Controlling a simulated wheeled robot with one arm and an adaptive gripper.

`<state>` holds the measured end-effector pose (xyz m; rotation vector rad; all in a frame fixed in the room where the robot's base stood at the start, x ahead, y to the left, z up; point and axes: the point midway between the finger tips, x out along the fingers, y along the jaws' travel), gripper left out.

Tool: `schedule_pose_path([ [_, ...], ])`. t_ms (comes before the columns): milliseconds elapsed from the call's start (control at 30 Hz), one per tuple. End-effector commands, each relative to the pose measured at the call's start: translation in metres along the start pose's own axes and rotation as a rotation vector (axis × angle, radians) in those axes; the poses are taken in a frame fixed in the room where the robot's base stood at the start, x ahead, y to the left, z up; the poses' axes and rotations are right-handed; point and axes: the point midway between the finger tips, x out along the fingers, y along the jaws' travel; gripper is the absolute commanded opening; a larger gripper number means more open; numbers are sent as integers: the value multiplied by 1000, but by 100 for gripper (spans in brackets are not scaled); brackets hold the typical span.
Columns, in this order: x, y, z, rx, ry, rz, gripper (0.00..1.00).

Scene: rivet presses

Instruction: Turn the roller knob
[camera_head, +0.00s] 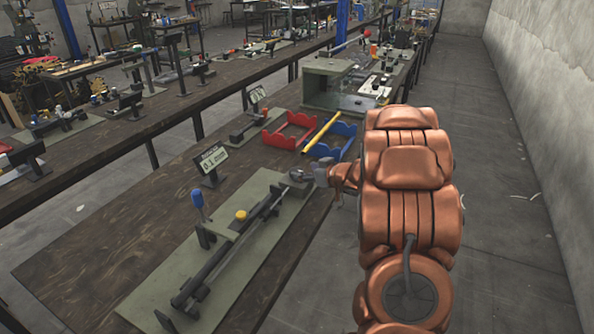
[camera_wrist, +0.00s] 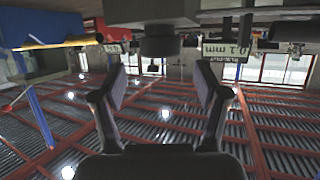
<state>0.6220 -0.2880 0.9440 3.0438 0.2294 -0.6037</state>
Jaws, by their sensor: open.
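A long dark tool (camera_head: 235,240) lies on a green base plate (camera_head: 160,298) on the near bench. It has a blue-topped lever (camera_head: 197,198) and a yellow knob (camera_head: 240,215). My gripper (camera_head: 306,177) is at the plate's far right end, by a small grey part that I cannot make out clearly. In the wrist view, which looks inverted, my gripper (camera_wrist: 160,92) is open with nothing clasped between its fingers. A dark round knob-like part (camera_wrist: 162,42) shows just beyond the fingertips, centred between them. I cannot tell whether it is the roller knob.
A "0.1 mm" sign (camera_head: 211,160) stands behind the plate. A red tray (camera_head: 290,131) and blue tray (camera_head: 335,139), with a yellow rod (camera_head: 322,134) across the blue one, are beyond my gripper. The floor (camera_head: 500,230) on the right is clear.

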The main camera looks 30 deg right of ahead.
Motion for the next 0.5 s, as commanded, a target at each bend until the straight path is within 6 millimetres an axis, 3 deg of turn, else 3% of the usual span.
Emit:
schedule_pose_path([
  [200,29,-2,0,2,0,-3,73],
  [500,51,-1,0,1,0,-1,73],
])
